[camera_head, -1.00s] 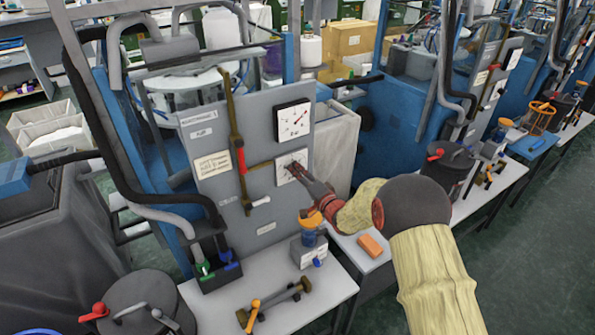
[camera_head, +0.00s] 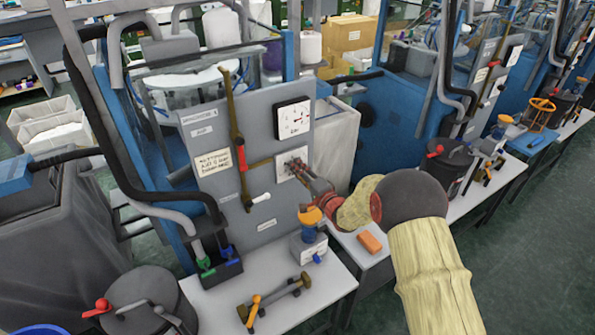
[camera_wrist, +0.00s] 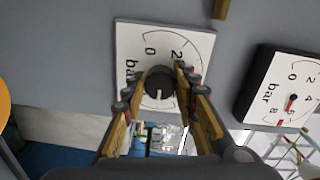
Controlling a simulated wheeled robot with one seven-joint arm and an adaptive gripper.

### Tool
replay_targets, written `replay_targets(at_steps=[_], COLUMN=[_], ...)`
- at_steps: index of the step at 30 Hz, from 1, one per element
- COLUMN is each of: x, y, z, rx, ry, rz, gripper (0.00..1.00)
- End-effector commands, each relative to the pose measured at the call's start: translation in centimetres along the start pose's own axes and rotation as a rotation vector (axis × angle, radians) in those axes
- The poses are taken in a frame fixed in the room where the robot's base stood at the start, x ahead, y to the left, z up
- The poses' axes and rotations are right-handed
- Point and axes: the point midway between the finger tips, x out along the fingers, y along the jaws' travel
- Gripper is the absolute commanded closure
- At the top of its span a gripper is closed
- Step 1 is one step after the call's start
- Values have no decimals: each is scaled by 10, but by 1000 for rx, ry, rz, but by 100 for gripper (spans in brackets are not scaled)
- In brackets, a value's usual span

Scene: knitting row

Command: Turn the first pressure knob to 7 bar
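The first pressure knob, a black round knob (camera_wrist: 159,82), sits on a white dial plate (camera_wrist: 127,38) marked with numbers and "bar". A pale pointer line on the knob faces down in the wrist view. My gripper (camera_wrist: 161,76) has its two fingers on either side of the knob, very close to it; I cannot tell whether both press on it. In the head view my gripper (camera_head: 299,166) is at the dial plate, below the gauge, and hides the knob. The square gauge (camera_head: 294,121) has a red needle; it also shows in the wrist view (camera_wrist: 286,86). Its exact reading is too small to tell.

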Motion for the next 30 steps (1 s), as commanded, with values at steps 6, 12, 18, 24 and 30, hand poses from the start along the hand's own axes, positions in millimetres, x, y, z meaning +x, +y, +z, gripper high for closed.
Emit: replay_targets(at_steps=[6,12,18,24,30], x=[0,0,-2,-24,-66], y=[1,0,0,0,0], z=[0,0,0,-1,-1], rx=[0,0,-1,0,1], ry=[0,0,0,1,2], rz=[1,0,0,2,1], gripper=[58,54,54,54,54])
